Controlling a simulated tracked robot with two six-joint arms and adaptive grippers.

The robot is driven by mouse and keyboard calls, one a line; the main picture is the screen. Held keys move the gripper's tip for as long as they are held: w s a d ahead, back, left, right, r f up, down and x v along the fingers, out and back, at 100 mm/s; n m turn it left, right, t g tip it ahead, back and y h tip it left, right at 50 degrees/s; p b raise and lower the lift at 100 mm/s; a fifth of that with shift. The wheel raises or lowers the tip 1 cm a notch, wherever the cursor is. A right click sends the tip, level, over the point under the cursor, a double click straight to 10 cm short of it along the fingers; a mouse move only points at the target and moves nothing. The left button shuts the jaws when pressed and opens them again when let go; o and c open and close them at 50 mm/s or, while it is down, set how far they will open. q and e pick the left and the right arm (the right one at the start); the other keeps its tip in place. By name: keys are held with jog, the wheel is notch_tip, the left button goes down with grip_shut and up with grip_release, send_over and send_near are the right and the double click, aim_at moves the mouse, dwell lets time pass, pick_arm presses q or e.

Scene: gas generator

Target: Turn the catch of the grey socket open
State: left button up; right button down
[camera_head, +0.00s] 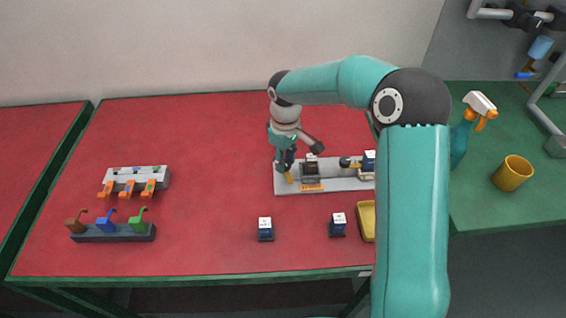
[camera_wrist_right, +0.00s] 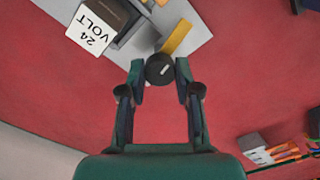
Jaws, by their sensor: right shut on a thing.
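The grey socket (camera_head: 310,172) sits on the light grey plate (camera_head: 330,186), with a dark block in it. My right gripper (camera_head: 286,166) is over the left end of the plate. In the wrist view its fingertips (camera_wrist_right: 160,72) are on either side of the knob and shut on it. The fingers partly hide the catch in the head view. My left gripper is not in view.
A second socket with a blue-and-white block (camera_head: 369,160) is at the plate's right. Two loose blocks (camera_head: 265,229) (camera_head: 338,225) stand in front. Racks with coloured handles (camera_head: 134,183) (camera_head: 112,232) are at left. A yellow tray (camera_head: 367,222) is partly behind my right arm.

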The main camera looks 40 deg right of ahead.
jog(key=shift+w+r+m+b, duration=0.1)
jog(key=shift+w+m+b, duration=0.1)
jog(key=shift+m, duration=0.5)
jog(key=shift+w+r+m+b, duration=0.1)
jog(key=shift+m+b, duration=0.05)
jog(key=shift+m, duration=0.55)
jog(key=c, duration=1)
grip_release()
jog(key=shift+o, duration=1)
jog(key=shift+s, duration=0.1)
jog(key=shift+f, duration=0.15)
notch_tip(320, 180, up, 12)
